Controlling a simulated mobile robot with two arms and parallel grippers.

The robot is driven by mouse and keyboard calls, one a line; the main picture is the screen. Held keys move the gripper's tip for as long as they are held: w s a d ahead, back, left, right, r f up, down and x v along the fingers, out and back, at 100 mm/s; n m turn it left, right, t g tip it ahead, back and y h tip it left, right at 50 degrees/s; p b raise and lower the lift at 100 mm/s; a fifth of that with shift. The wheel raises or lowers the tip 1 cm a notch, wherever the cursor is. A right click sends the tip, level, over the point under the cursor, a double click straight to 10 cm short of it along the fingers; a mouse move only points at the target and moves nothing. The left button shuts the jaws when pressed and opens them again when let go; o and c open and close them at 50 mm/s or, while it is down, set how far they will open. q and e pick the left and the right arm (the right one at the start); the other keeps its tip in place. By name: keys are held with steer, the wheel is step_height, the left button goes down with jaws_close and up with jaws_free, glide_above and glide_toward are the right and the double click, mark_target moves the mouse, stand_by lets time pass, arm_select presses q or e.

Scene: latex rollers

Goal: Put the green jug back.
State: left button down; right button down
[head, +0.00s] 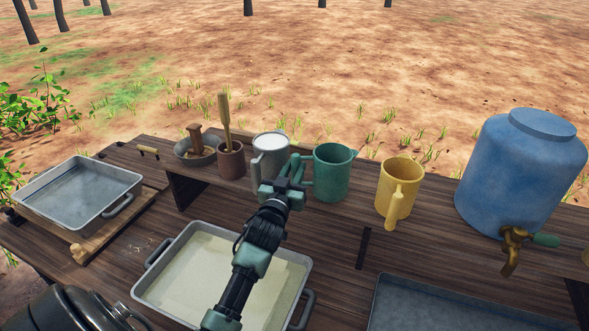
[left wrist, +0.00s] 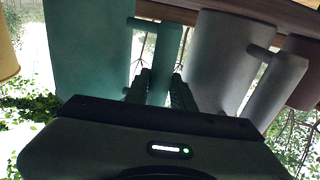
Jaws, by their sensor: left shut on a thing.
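The green jug (head: 333,172) is upright at the raised back shelf (head: 365,215), between a grey jug (head: 271,155) and a yellow jug (head: 401,185). Whether its base touches the shelf cannot be told. My left gripper (head: 297,174) is at the green jug's left side, shut on its handle. In the left wrist view, the fingers (left wrist: 160,90) are on either side of the handle (left wrist: 164,60), with the jug's body (left wrist: 90,55) to the left. My right gripper is not in view.
The grey jug and its handle (left wrist: 275,90) stand close beside my left gripper. A brown cup (head: 231,162) with a stick and a bowl (head: 196,153) are further left. A blue barrel (head: 520,175) with a tap stands right. A pale-filled tray (head: 200,275) lies below my arm.

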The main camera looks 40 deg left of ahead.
arm_select(q)
steer(key=shift+f, duration=0.1)
steer(key=c, duration=1.2)
jaws_free()
steer(key=b+v, duration=0.3)
steer(key=v, duration=0.9)
